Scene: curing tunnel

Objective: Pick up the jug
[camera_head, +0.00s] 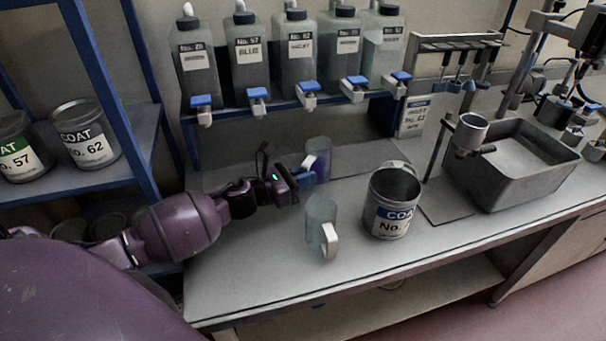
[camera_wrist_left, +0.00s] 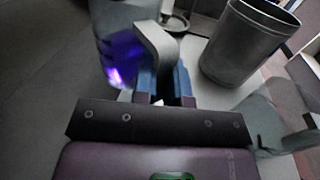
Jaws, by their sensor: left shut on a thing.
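A clear jug with violet-blue contents (camera_head: 320,160) is at the back of the bench, below the row of dispensers. My left gripper (camera_head: 306,178) reaches it from the left and is shut on its pale handle. In the left wrist view the handle (camera_wrist_left: 157,42) runs down between the blue fingertips (camera_wrist_left: 163,88), with the jug body (camera_wrist_left: 117,45) beside it. I cannot tell whether its base touches the bench. A second clear jug (camera_head: 320,212), seemingly empty, stands nearer the front edge, its handle facing front. My right gripper is out of view.
An open metal can (camera_head: 392,205) labelled COAT stands right of the second jug. Several dispensers with blue taps (camera_head: 257,94) hang over the back of the bench (camera_head: 240,280). A grey basin (camera_head: 490,190) is at right. The front left of the bench is clear.

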